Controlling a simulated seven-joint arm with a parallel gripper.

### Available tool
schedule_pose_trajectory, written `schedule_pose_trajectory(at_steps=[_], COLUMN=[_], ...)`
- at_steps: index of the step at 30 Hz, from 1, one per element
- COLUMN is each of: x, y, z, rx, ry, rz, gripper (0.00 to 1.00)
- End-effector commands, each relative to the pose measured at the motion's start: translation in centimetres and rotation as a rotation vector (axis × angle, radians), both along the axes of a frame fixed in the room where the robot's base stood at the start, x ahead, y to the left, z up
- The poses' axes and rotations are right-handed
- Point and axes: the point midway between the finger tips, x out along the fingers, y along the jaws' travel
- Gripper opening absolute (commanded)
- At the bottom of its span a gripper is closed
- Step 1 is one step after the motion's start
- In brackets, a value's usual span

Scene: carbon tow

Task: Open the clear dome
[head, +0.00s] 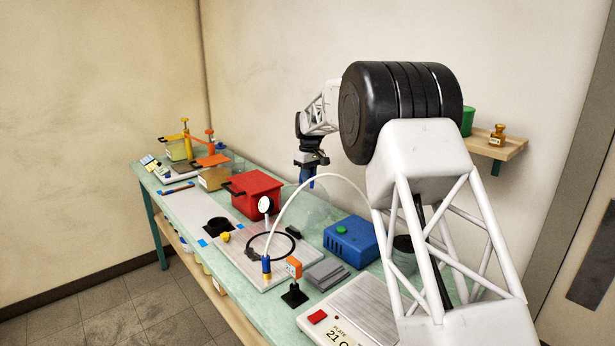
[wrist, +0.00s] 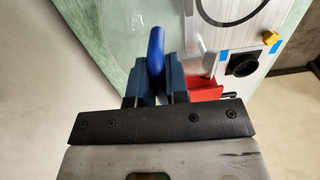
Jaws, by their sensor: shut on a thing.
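The clear dome (wrist: 122,38) is see-through and shows in the wrist view at the upper left, ahead of my fingers. In the head view it is only a faint outline (head: 318,207) behind the metal plate, apart from the black ring (head: 270,245), and seems tipped back; its exact tilt is hard to tell. My gripper (head: 307,176) is above the back of the bench. In the wrist view my gripper (wrist: 158,82) is shut on the dome's bright blue handle (wrist: 156,45). The black ring also shows at the top right (wrist: 228,12).
A red box (head: 256,193) stands left of the dome and a blue box (head: 350,240) right of it. A white hose (head: 310,182) arches over the plate from a blue and yellow fitting (head: 266,267). A round white gauge (head: 265,204) stands near the ring. The wall is close behind.

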Motion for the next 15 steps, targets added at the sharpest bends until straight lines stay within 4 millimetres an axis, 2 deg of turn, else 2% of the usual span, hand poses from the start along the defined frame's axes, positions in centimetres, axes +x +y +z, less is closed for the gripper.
schedule_pose_trajectory(at_steps=[2,3,7,15], x=[0.25,0.28,0.24,0.18], y=[-0.42,-0.43,-0.35,-0.18], z=[-0.30,-0.29,-0.25,-0.05], rx=[-0.002,-0.002,-0.002,-0.001], ry=[-0.002,-0.002,-0.002,-0.004], rz=[-0.002,-0.002,-0.002,-0.001], gripper=[0.00,0.18,0.38,0.39])
